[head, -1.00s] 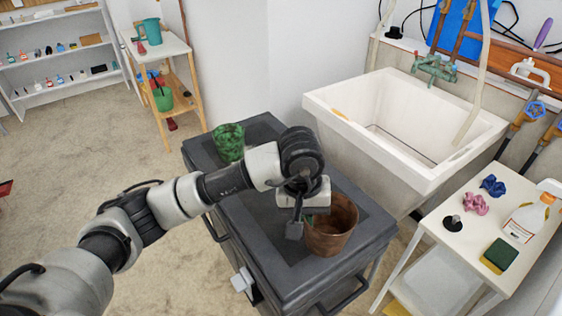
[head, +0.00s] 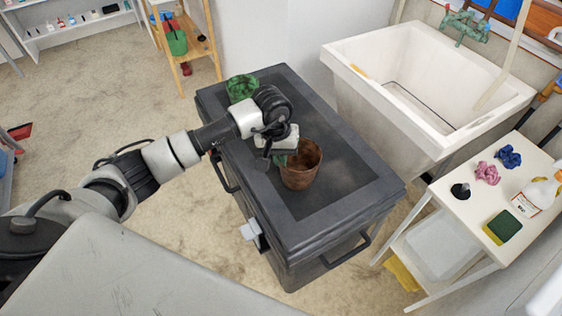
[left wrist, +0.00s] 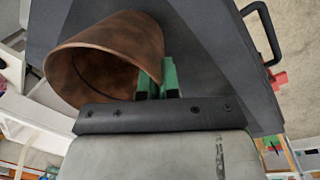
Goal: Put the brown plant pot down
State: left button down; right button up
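The brown plant pot (head: 301,165) is at the dark cart (head: 345,228), over the sunken middle of its top. It looks upright in the head view; I cannot tell whether its base touches the surface. My left gripper (head: 277,159) is at the pot's left side. In the left wrist view its green finger pads (left wrist: 158,78) sit on either side of the wall of the pot (left wrist: 100,60), near the rim, and pinch it. The gripper hides part of the pot's left side. My right gripper is not in view.
A green leafy-patterned pot (head: 241,88) stands at the cart's far end. A white sink (head: 360,90) is behind the cart to the right. A white side table (head: 470,212) with a sponge (head: 502,227) and bottle stands at right. The cart top's near part is clear.

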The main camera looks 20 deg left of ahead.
aim_at(299, 167)
pick_arm(q)
notch_tip(299, 167, down, 3)
jog(key=shift+r+p, duration=0.2)
jog(key=shift+p, duration=0.15)
jog(key=shift+f, duration=0.3)
jog(key=shift+f+b, duration=0.2)
jog(key=shift+b, duration=0.1)
jog(key=c, duration=1.4)
grip_release()
jog(key=shift+o, duration=0.2)
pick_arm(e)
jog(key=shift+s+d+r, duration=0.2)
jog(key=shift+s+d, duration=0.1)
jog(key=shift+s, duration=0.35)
pick_arm(q)
jog(key=shift+r, duration=0.1)
